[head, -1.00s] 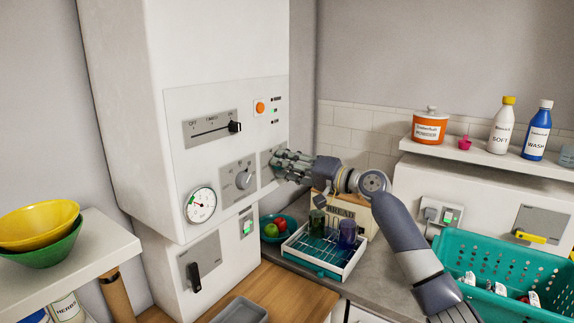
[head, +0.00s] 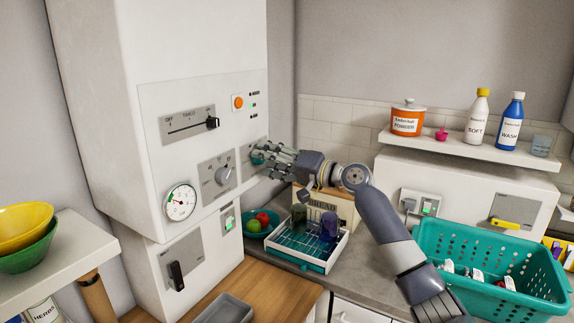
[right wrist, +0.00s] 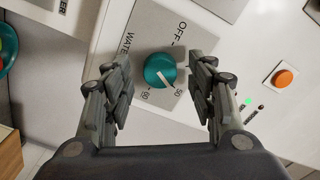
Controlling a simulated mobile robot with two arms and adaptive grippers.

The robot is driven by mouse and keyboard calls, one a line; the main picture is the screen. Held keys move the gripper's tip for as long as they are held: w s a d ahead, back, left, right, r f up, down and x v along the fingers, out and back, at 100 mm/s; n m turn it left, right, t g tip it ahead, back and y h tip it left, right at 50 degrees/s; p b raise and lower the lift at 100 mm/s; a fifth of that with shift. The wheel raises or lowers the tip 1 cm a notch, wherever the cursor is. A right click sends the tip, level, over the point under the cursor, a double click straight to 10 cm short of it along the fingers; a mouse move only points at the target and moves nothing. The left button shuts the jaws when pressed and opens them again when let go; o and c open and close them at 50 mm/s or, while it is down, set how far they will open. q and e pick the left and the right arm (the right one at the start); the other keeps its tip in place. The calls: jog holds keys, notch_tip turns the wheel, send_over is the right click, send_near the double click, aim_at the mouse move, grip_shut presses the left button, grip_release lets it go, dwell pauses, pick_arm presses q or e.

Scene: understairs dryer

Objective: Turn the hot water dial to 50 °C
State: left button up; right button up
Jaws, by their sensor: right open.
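The hot water dial is a teal round knob with a white pointer line on a grey plate, centred in the right wrist view (right wrist: 160,70). Its plate (right wrist: 188,58) carries OFF, WATER and small number marks. The pointer slants to the lower right, toward a mark that seems to read 50. My right gripper (right wrist: 162,85) is open, with a finger group on each side of the dial and visible gaps between; depth is hard to tell. In the head view the right gripper (head: 266,158) is at the boiler's right edge and partly hides the dial. My left gripper is not in view.
The white boiler (head: 95,130) also carries a slider (head: 212,123), a grey knob (head: 222,175), a gauge (head: 180,203) and an orange button (head: 238,102). Below my right arm are a dish rack (head: 332,258) and a bread box (head: 345,208). A teal basket (head: 540,275) stands at right.

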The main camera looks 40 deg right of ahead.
jog(key=v, duration=1.1)
